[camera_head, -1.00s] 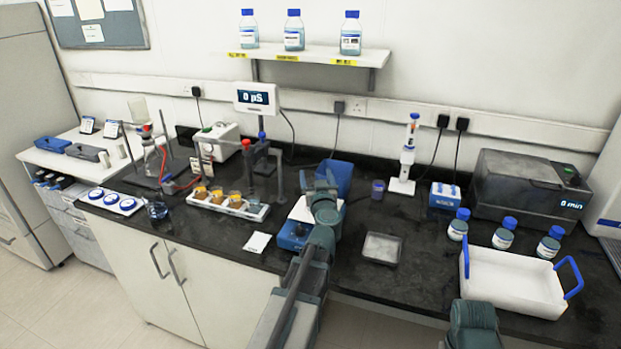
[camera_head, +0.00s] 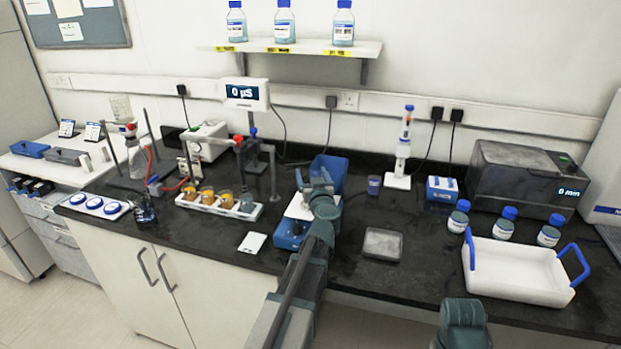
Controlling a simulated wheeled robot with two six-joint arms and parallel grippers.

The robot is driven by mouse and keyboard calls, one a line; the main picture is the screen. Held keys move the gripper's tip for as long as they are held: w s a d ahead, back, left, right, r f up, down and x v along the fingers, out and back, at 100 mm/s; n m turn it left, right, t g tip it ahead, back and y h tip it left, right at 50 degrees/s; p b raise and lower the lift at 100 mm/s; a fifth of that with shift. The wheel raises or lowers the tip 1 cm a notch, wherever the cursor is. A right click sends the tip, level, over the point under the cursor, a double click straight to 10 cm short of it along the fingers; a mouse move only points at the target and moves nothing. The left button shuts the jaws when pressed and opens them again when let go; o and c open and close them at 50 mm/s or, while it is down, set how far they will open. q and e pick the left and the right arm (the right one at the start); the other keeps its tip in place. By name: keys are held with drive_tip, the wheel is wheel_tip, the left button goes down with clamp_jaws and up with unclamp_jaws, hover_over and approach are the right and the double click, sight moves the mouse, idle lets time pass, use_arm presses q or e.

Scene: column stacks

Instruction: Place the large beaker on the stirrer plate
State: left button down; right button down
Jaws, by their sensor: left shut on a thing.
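The stirrer plate (camera_head: 291,236) is blue with a white top and stands near the bench's front edge, in the middle of the view. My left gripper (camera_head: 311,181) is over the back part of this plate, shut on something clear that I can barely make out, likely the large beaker. My wrist and arm cover much of it and the plate's right side, so I cannot tell whether it touches the plate. A small glass vessel (camera_head: 145,210) stands at the bench's left front. Only a link of my right arm shows at the bottom right; its gripper is out of view.
A blue bin (camera_head: 330,168) stands behind the stirrer plate. A rack of amber-filled beakers (camera_head: 245,212) and a white card (camera_head: 252,243) are to its left. A shallow grey dish (camera_head: 382,245) is to its right. A white blue-handled tray (camera_head: 520,270) stands farther right.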

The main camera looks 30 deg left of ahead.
use_arm(q)
drive_tip(key=shift+f, duration=0.15)
unclamp_jaws()
drive_tip(key=shift+r, duration=0.2)
drive_tip(key=v, duration=1.2)
